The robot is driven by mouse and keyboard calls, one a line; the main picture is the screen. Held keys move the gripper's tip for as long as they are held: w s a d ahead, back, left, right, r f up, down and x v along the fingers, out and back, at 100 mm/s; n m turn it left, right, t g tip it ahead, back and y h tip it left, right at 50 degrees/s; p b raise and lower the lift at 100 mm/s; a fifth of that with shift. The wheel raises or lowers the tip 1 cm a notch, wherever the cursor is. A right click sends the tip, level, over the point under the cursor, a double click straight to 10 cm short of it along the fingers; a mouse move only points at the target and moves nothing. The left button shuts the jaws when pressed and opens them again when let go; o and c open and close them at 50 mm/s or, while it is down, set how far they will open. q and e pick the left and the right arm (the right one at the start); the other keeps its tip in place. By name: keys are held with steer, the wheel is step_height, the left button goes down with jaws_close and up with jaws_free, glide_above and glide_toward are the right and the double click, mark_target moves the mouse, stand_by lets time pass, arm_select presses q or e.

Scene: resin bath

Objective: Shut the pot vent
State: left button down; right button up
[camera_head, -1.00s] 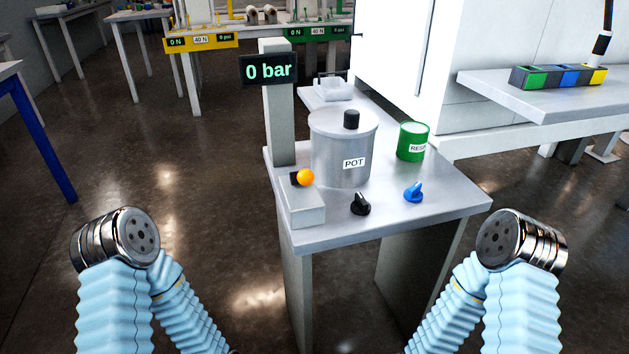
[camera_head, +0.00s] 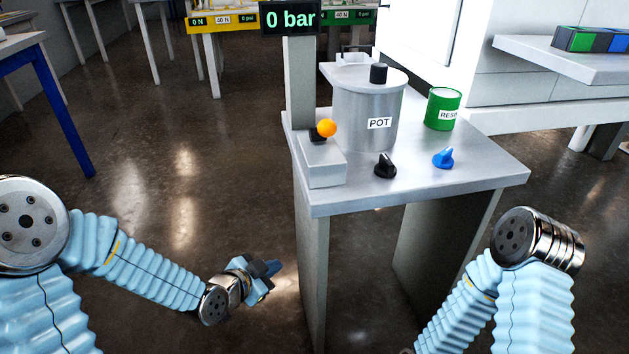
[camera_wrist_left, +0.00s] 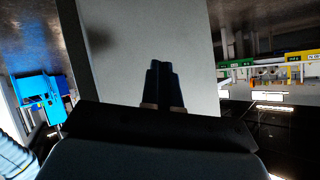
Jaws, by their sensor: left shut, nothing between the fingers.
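The grey metal pot (camera_head: 368,110), labelled POT, stands on the bench with a black cap (camera_head: 379,74) on its lid. A black knob (camera_head: 385,166) and a blue knob (camera_head: 443,158) sit on the bench top in front of it. An orange ball (camera_head: 326,128) on a black mount sits at the box left of the pot. No label marks the vent. My left gripper (camera_head: 268,268) is shut and empty, below bench height and left of the bench leg. Its closed fingers (camera_wrist_left: 163,82) show in the left wrist view before a pale panel. My right gripper is out of view; only its arm shows.
The bench top (camera_head: 420,185) has a clear front edge. A post with a "0 bar" display (camera_head: 290,18) rises at its left rear corner. A green resin can (camera_head: 443,110) stands right of the pot. The floor left of the bench is open.

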mark_target(323, 131)
arm_select(q)
step_height(323, 131, up, 16)
steer(key=s+m+t+h+b, duration=0.1)
steer(key=m+t+h+b, duration=0.45)
steer(key=m, duration=0.65)
steer(key=s+d+r+m+h+b, duration=0.1)
steer(key=s+r+m+h+b, duration=0.1)
steer(key=s+r+m, duration=0.2)
steer(key=s+d+r+m+g+h+b, duration=0.1)
steer(key=s+r+m+h+b, duration=0.1)
steer(key=s+r+m, duration=0.3)
steer(key=m+h, duration=0.1)
steer(key=m, duration=0.3)
steer(key=shift+s+d+r, duration=0.15)
steer(key=shift+s+d, duration=0.15)
steer(key=shift+d, duration=0.1)
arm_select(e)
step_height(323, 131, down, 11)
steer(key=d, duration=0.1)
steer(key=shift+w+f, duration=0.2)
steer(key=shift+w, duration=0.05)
arm_select(q)
steer(key=shift+h, duration=0.25)
